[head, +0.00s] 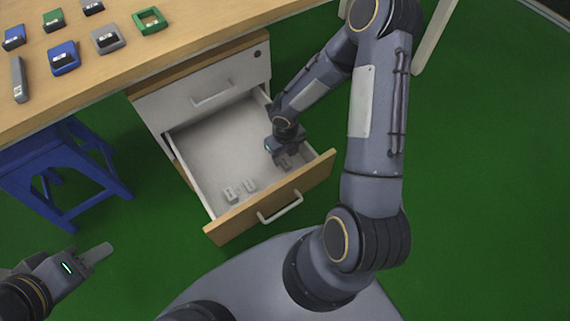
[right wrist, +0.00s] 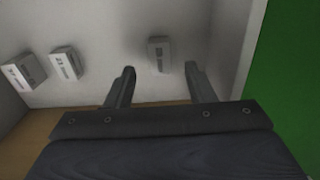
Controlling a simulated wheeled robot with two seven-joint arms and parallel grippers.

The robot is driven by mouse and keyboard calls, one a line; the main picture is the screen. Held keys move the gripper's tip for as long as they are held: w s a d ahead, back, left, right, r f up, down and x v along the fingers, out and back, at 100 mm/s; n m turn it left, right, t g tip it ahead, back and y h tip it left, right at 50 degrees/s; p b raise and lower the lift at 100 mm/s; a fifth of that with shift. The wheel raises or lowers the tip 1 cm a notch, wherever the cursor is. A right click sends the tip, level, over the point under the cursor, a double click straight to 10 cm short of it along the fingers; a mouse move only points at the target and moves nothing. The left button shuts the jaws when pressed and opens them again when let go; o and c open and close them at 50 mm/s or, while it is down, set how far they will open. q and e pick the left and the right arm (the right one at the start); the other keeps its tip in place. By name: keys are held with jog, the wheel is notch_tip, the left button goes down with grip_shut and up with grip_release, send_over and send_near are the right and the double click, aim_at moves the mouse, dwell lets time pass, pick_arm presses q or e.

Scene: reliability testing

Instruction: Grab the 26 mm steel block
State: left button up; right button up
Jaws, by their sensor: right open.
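Three small grey steel blocks lie on the floor of the open drawer. In the right wrist view one block (right wrist: 159,54) lies beyond my fingertips, between their lines and nearer the right finger. The other two, a middle block (right wrist: 66,63) and a far-left block (right wrist: 24,71), lie to the left. Their dark markings are too blurred to tell which is 26 mm. The head view shows two blocks (head: 230,194) (head: 249,185) near the drawer front. My right gripper (head: 284,163) is open and empty inside the drawer (head: 205,150). My left gripper (head: 102,252) is away at lower left; its jaw opening is unclear.
The drawer's side wall (right wrist: 228,45) is close to the right of my right fingers. The wooden table (head: 150,50) carries several blue, green and grey items. A blue stool (head: 65,170) stands left of the drawer cabinet. Drawer floor behind the blocks is clear.

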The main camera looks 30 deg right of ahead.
aim_at(285, 162)
notch_tip(285, 162, down, 4)
jog(key=shift+w+r+b, duration=0.1)
jog(key=shift+r+b, duration=0.05)
jog(key=shift+b, duration=0.65)
jog(key=shift+r, duration=0.1)
grip_shut()
